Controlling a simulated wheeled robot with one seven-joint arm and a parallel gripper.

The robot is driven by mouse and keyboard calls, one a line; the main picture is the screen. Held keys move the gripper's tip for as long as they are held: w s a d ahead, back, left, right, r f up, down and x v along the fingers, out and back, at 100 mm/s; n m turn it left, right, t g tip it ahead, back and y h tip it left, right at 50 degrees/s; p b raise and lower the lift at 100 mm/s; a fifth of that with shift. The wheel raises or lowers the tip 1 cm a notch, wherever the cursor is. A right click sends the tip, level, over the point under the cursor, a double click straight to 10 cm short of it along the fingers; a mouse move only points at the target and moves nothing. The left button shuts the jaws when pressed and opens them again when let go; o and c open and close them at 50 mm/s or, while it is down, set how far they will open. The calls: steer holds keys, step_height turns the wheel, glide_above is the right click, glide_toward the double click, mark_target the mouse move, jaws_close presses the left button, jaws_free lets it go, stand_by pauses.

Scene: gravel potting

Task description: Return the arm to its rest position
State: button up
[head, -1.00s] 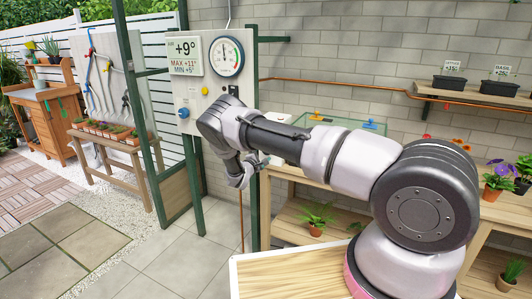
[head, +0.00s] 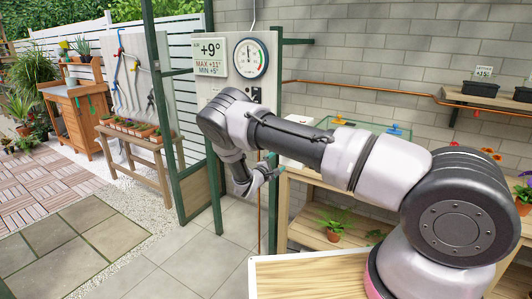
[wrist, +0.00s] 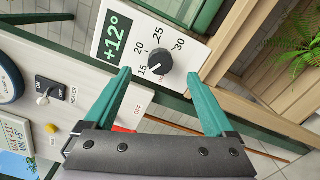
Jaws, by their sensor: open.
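My arm extends leftward across the head view, bent, with its wrist in front of the control board. My gripper (head: 266,172) is small there and partly hidden by my wrist. In the wrist view my gripper (wrist: 159,75) shows two green fingers spread apart with nothing held between them. Beyond the fingertips is a white thermostat plate (wrist: 117,22) with a +12° display and a black knob (wrist: 160,62). The knob looks apart from both fingers, though depth is hard to judge.
The control board carries a thermometer display (head: 212,58) and a round gauge (head: 251,58). A heater switch (wrist: 44,97) shows in the wrist view. A wooden bench (head: 306,232) with potted plants stands behind my arm. Open paving (head: 150,272) lies to the left.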

steer(key=s+d+r+m+g+h, duration=0.2)
steer(key=s+d+r+m+g, duration=0.2)
steer(key=d+r+m+g, duration=0.5)
steer(key=s+d+r+m+g+y, duration=0.2)
steer(key=s+d+r, duration=0.2)
steer(key=s+r, duration=0.3)
steer(key=s+d+r+m+g+y, duration=0.1)
steer(key=s+d+r+m+y, duration=0.15)
steer(key=s+d+r, duration=0.4)
steer(key=s+a+r+m+t+y, duration=0.1)
steer(key=s+a+r+y, duration=0.2)
steer(key=s+r, duration=0.3)
steer(key=s+a+r+m+t+y, duration=0.2)
steer(key=s+r+y, duration=0.2)
steer(key=s+r, duration=0.3)
steer(key=s+a+r+m+t+y, duration=0.2)
steer(key=s+r, duration=0.5)
steer(key=s, duration=0.7)
steer(key=shift+a+y, duration=0.75)
steer(key=shift+a, duration=0.05)
